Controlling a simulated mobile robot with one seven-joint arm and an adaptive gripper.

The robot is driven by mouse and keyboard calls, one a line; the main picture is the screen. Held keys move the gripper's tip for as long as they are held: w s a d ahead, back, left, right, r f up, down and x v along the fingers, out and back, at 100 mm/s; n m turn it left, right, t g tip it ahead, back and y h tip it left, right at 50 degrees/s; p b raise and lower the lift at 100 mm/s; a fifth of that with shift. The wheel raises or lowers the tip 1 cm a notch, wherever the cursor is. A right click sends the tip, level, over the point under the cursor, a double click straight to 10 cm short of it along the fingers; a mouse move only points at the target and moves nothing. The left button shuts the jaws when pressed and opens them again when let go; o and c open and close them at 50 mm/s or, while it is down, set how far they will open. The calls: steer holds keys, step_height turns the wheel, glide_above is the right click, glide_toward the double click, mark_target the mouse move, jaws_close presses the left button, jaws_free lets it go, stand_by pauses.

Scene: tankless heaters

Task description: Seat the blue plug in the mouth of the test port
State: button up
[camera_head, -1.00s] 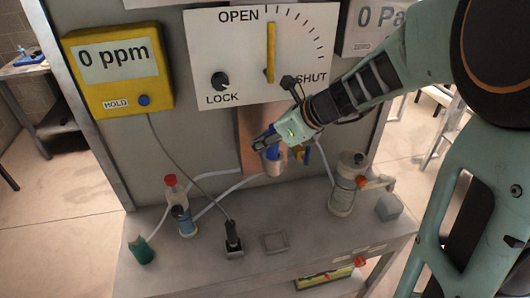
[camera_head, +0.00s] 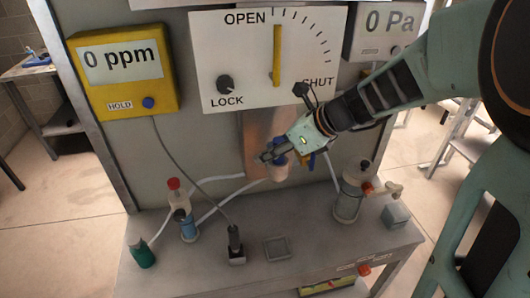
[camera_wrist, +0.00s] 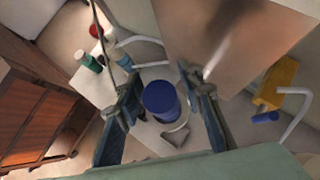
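The blue plug (camera_wrist: 160,98) shows in the wrist view between my two fingers, with a visible gap on its right and a narrow one on its left. My gripper (camera_wrist: 164,98) looks open around it. In the head view my gripper (camera_head: 274,153) points down-left, in front of the panel's lower middle. A bit of the blue plug (camera_head: 281,145) shows behind the fingers. A pale cylinder (camera_head: 280,172), which looks like the test port, stands directly under it. The fingers hide the join, so I cannot tell how deep the plug sits.
A yellow fitting (camera_head: 308,160) is just right of my gripper.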

steer(key=v, duration=1)
